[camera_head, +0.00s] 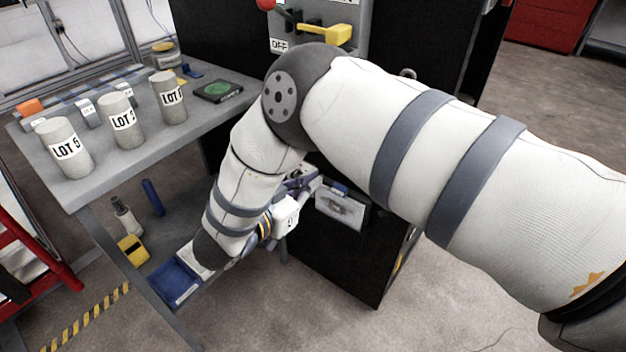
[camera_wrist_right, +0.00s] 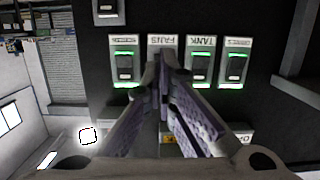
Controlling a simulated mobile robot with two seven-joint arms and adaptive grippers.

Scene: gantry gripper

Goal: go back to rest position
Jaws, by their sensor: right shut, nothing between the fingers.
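My right arm reaches in from the right in the head view and bends down in front of a black cabinet (camera_head: 345,260). My right gripper (camera_head: 306,180) is partly hidden by my own forearm, with its purple-padded fingers beside the cabinet. In the wrist view the right gripper (camera_wrist_right: 162,65) is shut and empty, its fingers meeting in front of a dark panel. On that panel are several switches with green lights, such as the one labelled TANK (camera_wrist_right: 201,66). I cannot tell whether the fingertips touch the panel. My left gripper is not in view.
A grey table (camera_head: 75,195) at left bears grey cylinders, including LOT 1 (camera_head: 168,97). A blue bin (camera_head: 175,280) is on a lower shelf. A yellow-handled switch (camera_head: 325,33) is at the top. Red metalwork (camera_head: 40,245) stands far left. Floor at lower right is clear.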

